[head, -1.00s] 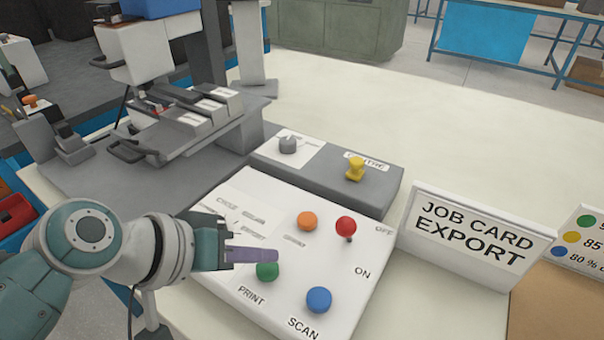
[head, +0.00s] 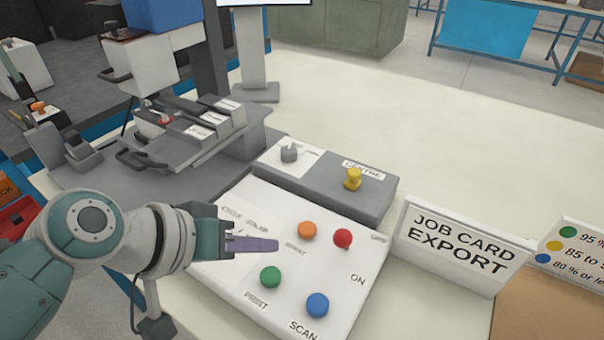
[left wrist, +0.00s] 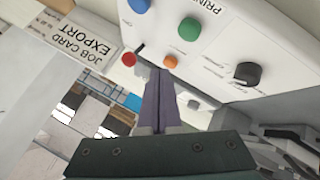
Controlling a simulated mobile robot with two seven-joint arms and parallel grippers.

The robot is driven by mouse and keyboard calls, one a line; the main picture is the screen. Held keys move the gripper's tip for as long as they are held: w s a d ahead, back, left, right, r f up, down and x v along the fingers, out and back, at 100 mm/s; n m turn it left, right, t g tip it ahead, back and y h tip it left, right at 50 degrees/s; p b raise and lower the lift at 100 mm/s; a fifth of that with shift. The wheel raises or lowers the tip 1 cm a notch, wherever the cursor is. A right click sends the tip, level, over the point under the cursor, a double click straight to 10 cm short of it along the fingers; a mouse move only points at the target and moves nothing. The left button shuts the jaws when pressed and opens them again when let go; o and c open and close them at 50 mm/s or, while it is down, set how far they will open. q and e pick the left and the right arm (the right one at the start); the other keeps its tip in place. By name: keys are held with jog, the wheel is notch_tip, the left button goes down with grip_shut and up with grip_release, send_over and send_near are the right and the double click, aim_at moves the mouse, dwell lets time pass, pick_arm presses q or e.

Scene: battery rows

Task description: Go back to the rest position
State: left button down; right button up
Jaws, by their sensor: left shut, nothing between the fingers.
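My left gripper (head: 270,245) is shut and empty. In the head view it reaches in from the left, over the left part of the white control panel (head: 230,278). Its purple fingers lie above and left of the green button (head: 270,277) and below the orange button (head: 307,232). In the left wrist view the closed fingers (left wrist: 163,75) point toward the panel, with the orange button (left wrist: 170,62) by their tips. I cannot tell from the picture how high the fingers are above the panel. My right gripper is out of view.
The panel also carries a red knob (head: 342,238) and a blue button (head: 318,305). A grey box with a yellow knob (head: 353,179) stands behind it. A JOB CARD EXPORT sign (head: 455,240) stands to the right. A grey machine (head: 190,130) stands behind left. The table (head: 440,130) is clear at the back.

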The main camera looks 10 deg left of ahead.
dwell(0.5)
pick_arm(q)
jog(key=s+a+r+m+g+y, duration=0.2)
jog(key=s+a+r+y, duration=0.15)
jog(key=s, duration=0.65)
jog(key=s+a+r+m+g+y, duration=0.1)
jog(key=s+a+r+g+y, duration=0.2)
jog(key=s, duration=0.7)
notch_tip(320, 180, up, 40)
jog(key=t+h+p, duration=0.1)
jog(key=p, duration=3.7)
jog(key=shift+w+f+p, duration=0.2)
jog(key=shift+w+p, duration=0.1)
jog(key=shift+p, duration=0.1)
